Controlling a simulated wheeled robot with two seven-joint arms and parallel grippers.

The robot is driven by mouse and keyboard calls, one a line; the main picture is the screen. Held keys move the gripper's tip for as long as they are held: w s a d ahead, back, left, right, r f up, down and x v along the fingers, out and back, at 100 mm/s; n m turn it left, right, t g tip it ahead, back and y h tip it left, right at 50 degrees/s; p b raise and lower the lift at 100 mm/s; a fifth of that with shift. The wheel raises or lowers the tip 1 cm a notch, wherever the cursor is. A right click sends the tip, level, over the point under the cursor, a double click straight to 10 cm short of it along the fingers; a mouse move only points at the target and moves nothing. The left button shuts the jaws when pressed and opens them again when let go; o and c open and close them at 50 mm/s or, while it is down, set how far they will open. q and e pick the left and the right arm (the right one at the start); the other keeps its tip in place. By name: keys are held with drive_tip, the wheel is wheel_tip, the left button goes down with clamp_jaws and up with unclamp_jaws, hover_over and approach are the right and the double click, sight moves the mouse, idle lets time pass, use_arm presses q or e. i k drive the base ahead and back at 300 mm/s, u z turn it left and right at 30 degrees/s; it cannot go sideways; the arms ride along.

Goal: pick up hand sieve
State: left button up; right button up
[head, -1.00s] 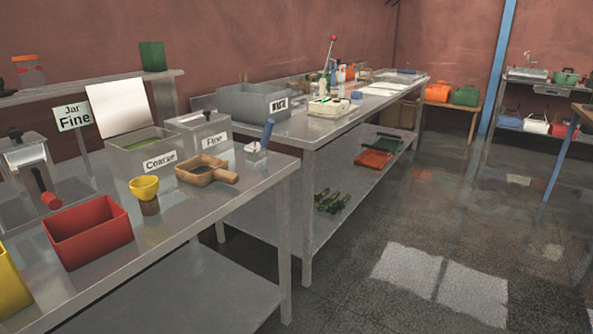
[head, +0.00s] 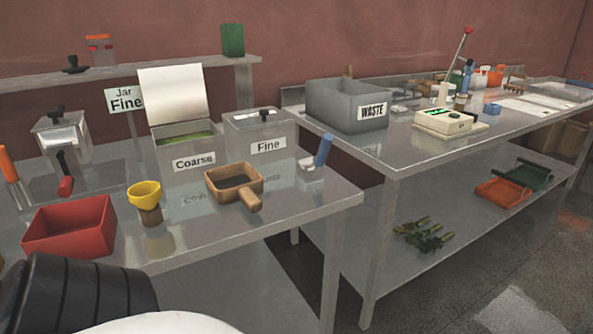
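The hand sieve looks to be the brown square-framed tool (head: 234,180) on the near metal table (head: 300,200). It lies flat near the table's front edge, with its short handle pointing toward me and slightly right. Nothing covers it. Neither of my grippers shows in the head view. A black ribbed part and a white rounded part at the bottom left look like my own arm, well short of the sieve.
Beside the sieve are a yellow cup (head: 145,194) on a brown base, a red bin (head: 70,228) and a blue-handled tool (head: 318,155). Behind it stand the Coarse box (head: 191,160), its lid raised, and the closed Fine box (head: 261,146). A grey WASTE bin (head: 347,104) is on the farther table.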

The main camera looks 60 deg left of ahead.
sight(229, 183)
drive_tip(key=i, duration=2)
drive_tip(key=u, duration=3.95)
